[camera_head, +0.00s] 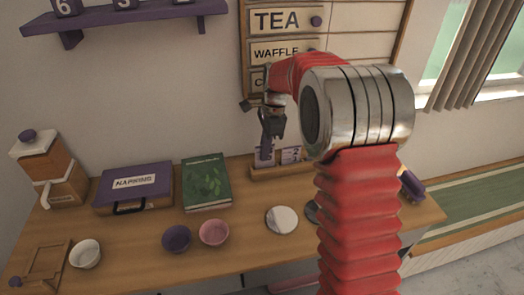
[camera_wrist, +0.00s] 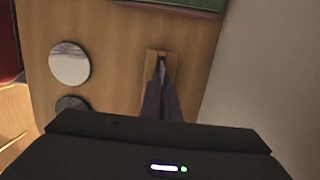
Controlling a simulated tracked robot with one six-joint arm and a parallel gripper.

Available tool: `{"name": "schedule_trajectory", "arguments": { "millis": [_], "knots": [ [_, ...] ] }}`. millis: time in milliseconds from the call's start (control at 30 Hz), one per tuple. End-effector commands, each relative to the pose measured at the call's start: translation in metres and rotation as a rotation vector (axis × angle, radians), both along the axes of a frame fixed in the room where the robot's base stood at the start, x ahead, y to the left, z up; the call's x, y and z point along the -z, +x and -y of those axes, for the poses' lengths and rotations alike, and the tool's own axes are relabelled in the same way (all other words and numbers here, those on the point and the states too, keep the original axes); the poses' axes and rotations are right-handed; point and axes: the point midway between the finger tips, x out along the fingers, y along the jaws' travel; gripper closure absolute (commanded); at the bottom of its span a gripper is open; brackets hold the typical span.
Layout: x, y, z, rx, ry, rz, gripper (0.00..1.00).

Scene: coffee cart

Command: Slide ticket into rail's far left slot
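The wooden ticket rail (camera_head: 281,173) stands at the back of the counter, against the wall, in the head view. A pale purple ticket (camera_head: 264,158) stands upright at the rail's left part, right under my gripper (camera_head: 267,143). Another pale ticket (camera_head: 291,155) with a dark mark stands to its right in the rail. My gripper points down, and its fingertips are at or very near the left ticket. In the wrist view the rail (camera_wrist: 152,59) shows beyond narrow dark purple shapes that converge on it. Whether the fingers grip the left ticket is unclear. My arm hides the rail's right end.
Left of the rail are a green book (camera_head: 206,182), a purple napkin box (camera_head: 134,188) and a coffee grinder (camera_head: 51,168). Bowls (camera_head: 214,232) and a white disc (camera_head: 282,220) stand in front. The menu board (camera_head: 286,50) hangs behind my gripper.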

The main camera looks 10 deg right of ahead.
Motion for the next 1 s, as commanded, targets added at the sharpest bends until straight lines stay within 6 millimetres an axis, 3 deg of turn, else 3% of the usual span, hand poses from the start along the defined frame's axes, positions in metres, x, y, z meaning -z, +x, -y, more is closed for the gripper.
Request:
{"name": "schedule_trajectory", "arguments": {
  "millis": [1000],
  "knots": [
    [0.013, 0.000, 0.000, -0.001, 0.000, -0.001, 1.00]
  ]
}}
